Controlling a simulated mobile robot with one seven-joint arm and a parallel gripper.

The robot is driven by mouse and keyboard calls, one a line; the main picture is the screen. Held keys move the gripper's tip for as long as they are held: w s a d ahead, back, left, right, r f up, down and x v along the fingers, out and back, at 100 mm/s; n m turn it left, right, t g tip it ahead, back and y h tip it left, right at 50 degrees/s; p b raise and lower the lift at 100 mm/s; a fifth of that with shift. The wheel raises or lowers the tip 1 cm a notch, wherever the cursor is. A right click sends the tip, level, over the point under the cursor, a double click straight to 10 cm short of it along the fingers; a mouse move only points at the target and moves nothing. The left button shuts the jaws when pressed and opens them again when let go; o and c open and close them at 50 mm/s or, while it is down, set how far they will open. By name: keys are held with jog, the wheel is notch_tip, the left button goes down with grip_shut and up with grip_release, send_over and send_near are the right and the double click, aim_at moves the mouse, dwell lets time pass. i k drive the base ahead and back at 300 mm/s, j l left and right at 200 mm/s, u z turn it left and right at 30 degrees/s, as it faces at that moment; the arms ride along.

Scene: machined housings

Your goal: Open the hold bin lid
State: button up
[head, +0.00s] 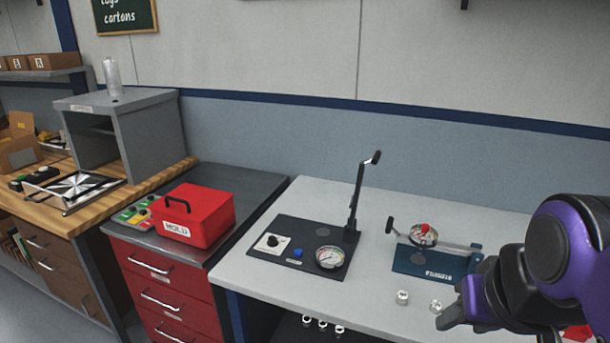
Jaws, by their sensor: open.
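The hold bin (205,222) is a red box with a white label on its front. It stands on the dark top of a red drawer cabinet, left of the pale bench. Its red lid (207,199) is shut, and a dark handle (174,193) shows at its left front edge. My gripper (446,314) is at the lower right, over the front of the pale bench and far to the right of the bin. It is open and appears empty, though its fingers are partly hidden by the view angle.
A dark fixture plate (292,262) with a dial and tall lever stands on the bench between bin and gripper. A blue gauge stand (432,262) and small metal parts (403,297) are near my gripper. A button panel (136,214) lies left of the bin.

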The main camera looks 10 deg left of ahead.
aim_at(192, 203)
jog(key=i+j+z, duration=0.2)
jog(key=j, duration=0.6)
jog(key=j+z, duration=0.15)
jog(key=j, duration=0.65)
jog(key=j+z, duration=0.1)
jog(key=j, duration=1.55)
jog(key=i, duration=0.05)
